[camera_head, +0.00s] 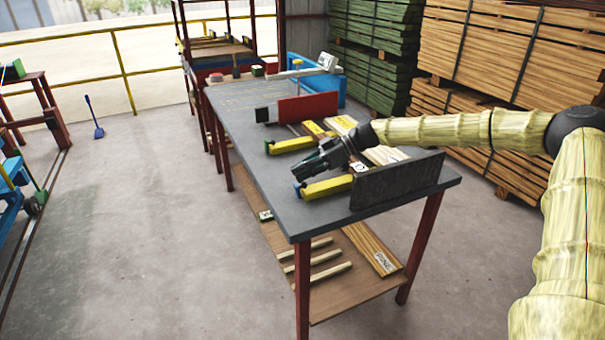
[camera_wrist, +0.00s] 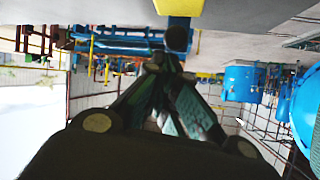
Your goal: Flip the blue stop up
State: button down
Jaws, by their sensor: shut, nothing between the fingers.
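A small blue piece (camera_head: 298,191), which looks like the blue stop, sits at the left end of the nearer yellow bar (camera_head: 328,188) on the grey table. My gripper (camera_head: 297,173) is shut and empty, just above and behind this blue end in the head view. In the wrist view my gripper's fingertips (camera_wrist: 165,62) come together just below a dark round knob (camera_wrist: 178,38), with a yellow block (camera_wrist: 179,7) above it. The knob's colour is too dark to tell there. Whether the fingers touch it, I cannot tell.
A dark upright plate (camera_head: 398,181) stands near the table's front right. Boards lie beside my forearm. Open floor is on the left.

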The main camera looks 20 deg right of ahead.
jog(key=shift+r, duration=0.5)
jog(key=shift+d, duration=0.1)
jog(key=v, duration=0.9)
jog(key=shift+d+f, duration=0.25)
jog(key=shift+d, duration=0.3)
jog(key=shift+s+p, duration=0.1)
jog(key=shift+p, duration=0.2)
